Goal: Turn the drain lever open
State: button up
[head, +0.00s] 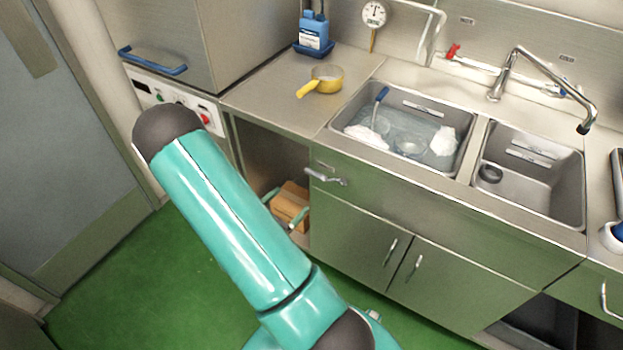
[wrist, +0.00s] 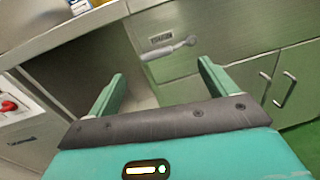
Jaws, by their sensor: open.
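The drain lever (head: 325,177) is a short metal handle on the front panel under the left sink basin (head: 465,165). It lies roughly sideways, its free end to the left and its pivot to the right. In the wrist view the lever (wrist: 168,50) shows beyond the fingers, below a small label plate (wrist: 161,38). My gripper (wrist: 160,70) is open and empty, its two teal fingers apart and not visibly touching the lever. In the head view my gripper (head: 285,206) shows partly, below and left of the lever; my arm hides the rest.
The left basin holds water, foam and a blue-handled tool (head: 380,96); the right basin (head: 535,185) looks empty. A cardboard box (head: 291,200) sits in the open bay left of the sink cabinet. Cabinet door handles (head: 391,250) stick out below the lever. Green floor (head: 130,270) is clear.

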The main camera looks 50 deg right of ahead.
aim_at(314, 176)
jog(key=shift+n+t, duration=0.8)
jog(key=shift+n, duration=0.1)
jog(key=d+f, duration=0.1)
jog(key=d, duration=0.3)
jog(key=w+d, duration=0.1)
jog(key=d, duration=0.4)
jog(key=d+f, duration=0.1)
jog(key=d, duration=0.3)
jog(key=shift+w+d+f, duration=0.2)
jog(key=shift+d+f, duration=0.15)
jog(key=shift+c, duration=0.3)
jog(key=c, duration=1.3)
jog(key=shift+c, duration=0.2)
